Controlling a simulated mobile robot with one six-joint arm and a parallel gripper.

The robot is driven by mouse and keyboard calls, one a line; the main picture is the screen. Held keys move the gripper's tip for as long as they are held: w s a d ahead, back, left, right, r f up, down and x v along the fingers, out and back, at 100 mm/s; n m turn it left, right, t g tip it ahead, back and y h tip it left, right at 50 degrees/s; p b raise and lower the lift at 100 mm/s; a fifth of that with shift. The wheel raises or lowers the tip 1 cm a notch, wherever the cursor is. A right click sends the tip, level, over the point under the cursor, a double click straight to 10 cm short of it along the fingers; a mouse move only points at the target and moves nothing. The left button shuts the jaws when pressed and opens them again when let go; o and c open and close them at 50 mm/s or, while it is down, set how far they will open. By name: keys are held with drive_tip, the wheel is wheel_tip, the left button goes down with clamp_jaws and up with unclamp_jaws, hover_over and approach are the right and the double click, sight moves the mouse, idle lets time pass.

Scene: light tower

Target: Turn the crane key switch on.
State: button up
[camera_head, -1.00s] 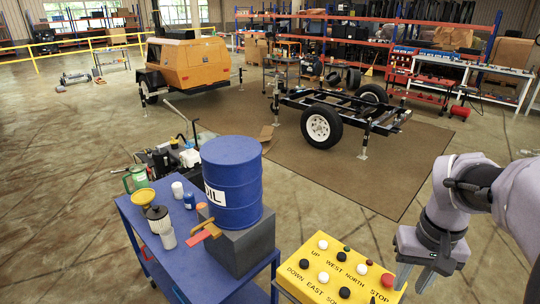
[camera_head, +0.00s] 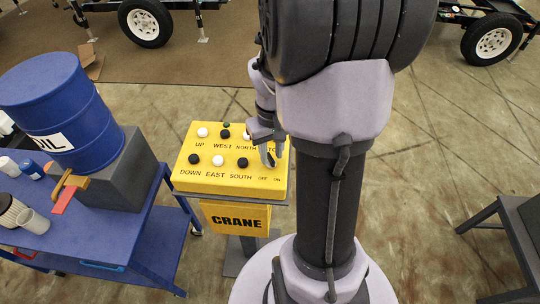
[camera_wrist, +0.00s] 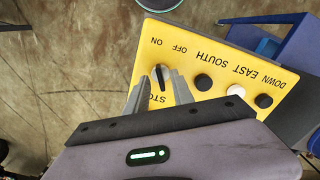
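The yellow crane control box (camera_head: 205,178) stands on a post, with a CRANE sign (camera_head: 240,219) on its front. In the wrist view its panel (camera_wrist: 215,62) appears upside down. The key switch (camera_wrist: 161,75) is a small dark knob near the ON and OFF labels. My gripper (camera_wrist: 160,75) is open, with one finger on each side of the knob. I cannot tell whether the fingers touch it. In the head view my gripper (camera_head: 268,150) is over the box's right end, and my arm hides part of the panel, including the red stop button.
Several black and white buttons (camera_head: 218,160) sit left of the switch. A blue cart (camera_head: 105,235) with a blue oil drum (camera_head: 62,112) stands close on the left. A dark table (camera_head: 515,225) is at the right. The floor between is clear.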

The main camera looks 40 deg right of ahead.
drive_tip(key=shift+f, duration=0.3)
clamp_jaws()
